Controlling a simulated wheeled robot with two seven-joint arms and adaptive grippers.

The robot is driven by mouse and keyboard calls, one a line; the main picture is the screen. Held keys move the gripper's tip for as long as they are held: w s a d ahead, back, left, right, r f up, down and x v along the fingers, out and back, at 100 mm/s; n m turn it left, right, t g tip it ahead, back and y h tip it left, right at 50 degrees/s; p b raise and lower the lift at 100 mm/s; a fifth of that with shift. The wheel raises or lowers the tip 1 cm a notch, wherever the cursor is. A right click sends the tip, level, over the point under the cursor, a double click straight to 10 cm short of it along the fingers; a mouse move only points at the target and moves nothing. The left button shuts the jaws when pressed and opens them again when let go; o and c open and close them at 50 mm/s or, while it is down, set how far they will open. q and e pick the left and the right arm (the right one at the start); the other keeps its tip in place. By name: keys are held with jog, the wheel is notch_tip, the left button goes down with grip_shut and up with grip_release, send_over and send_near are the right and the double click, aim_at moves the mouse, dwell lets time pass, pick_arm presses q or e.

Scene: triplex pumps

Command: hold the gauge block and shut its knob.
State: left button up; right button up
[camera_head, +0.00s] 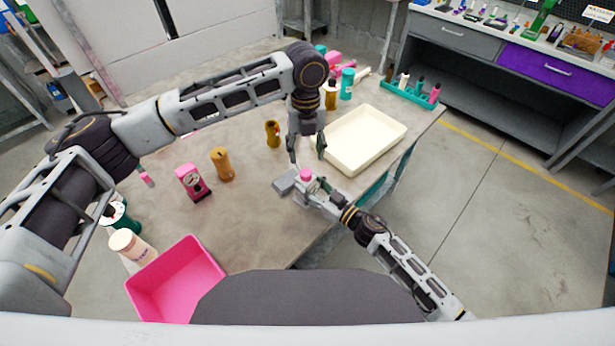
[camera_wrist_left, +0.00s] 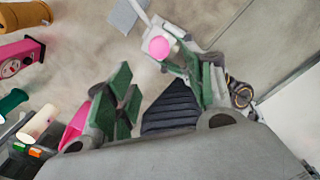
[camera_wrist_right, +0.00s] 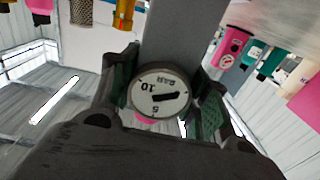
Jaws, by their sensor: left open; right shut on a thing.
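The gauge block is a grey block (camera_head: 285,183) with a pink knob (camera_head: 306,174) on top, held over the table's front edge. My right gripper (camera_head: 312,189) is shut on it. In the right wrist view its round white dial (camera_wrist_right: 160,92) sits between my fingers, with the grey body (camera_wrist_right: 180,40) beyond. My left gripper (camera_head: 307,155) is open and empty, pointing down just above the block. In the left wrist view the pink knob (camera_wrist_left: 160,47) is ahead of my open fingers (camera_wrist_left: 160,90), nearer the right one and apart from the left one.
A cream tray (camera_head: 365,138) lies to the right of my left gripper. A pink gauge block (camera_head: 193,182), brown bottle-like parts (camera_head: 222,164) and a pink bin (camera_head: 177,277) stand on the left. A teal rack (camera_head: 409,93) is at the far right. The table middle is mostly clear.

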pick_arm(q)
jog(key=shift+s+d+f, duration=0.35)
jog(key=shift+s+d, duration=0.1)
jog(key=shift+d, duration=0.05)
jog(key=r+n, duration=0.1)
jog(key=n, duration=1)
jog(key=r+n, duration=0.1)
jog(key=n, duration=1.1)
jog(key=w+a+r+n, duration=0.1)
jog(key=n, duration=1)
jog(key=shift+w+n, duration=0.1)
jog(key=shift+n, duration=0.3)
